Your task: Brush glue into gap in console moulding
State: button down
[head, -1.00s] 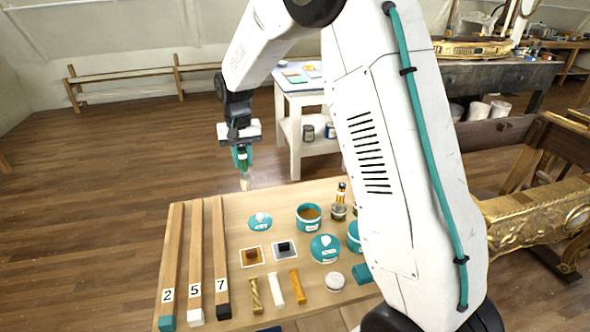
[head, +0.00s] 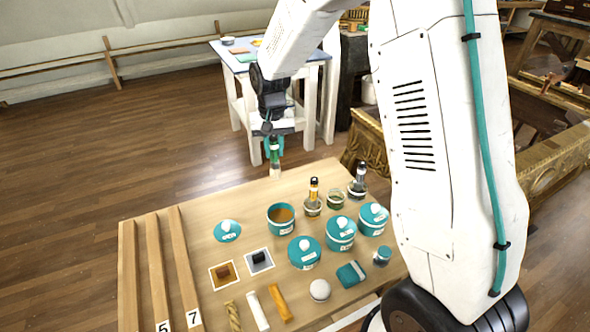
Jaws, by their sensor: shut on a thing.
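My gripper (head: 274,146) is shut on a brush (head: 275,168) with a green handle and pale bristles pointing down. It hangs above the far edge of the wooden work table, behind an open teal pot (head: 281,218) of brown liquid, apart from it. The pot's label is too small to read. A loose teal lid (head: 228,231) lies left of the pot. The gilt console (head: 552,166) with carved moulding is at the right, partly hidden behind my arm; another gilt part (head: 365,142) shows left of the arm. I cannot make out the gap in the moulding.
A white side table (head: 240,52) stands behind. Open floor lies to the left.

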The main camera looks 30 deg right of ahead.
jog(key=s+a+f, duration=0.1)
jog(key=s+f, duration=0.5)
jog(key=f, duration=0.4)
jog(key=shift+a+f, duration=0.15)
jog(key=shift+f, duration=0.05)
jog(key=shift+s+f, duration=0.1)
jog(key=shift+f, duration=0.45)
dwell(1.8)
notch_tip(320, 180, up, 7)
dwell(0.9)
dwell(0.3)
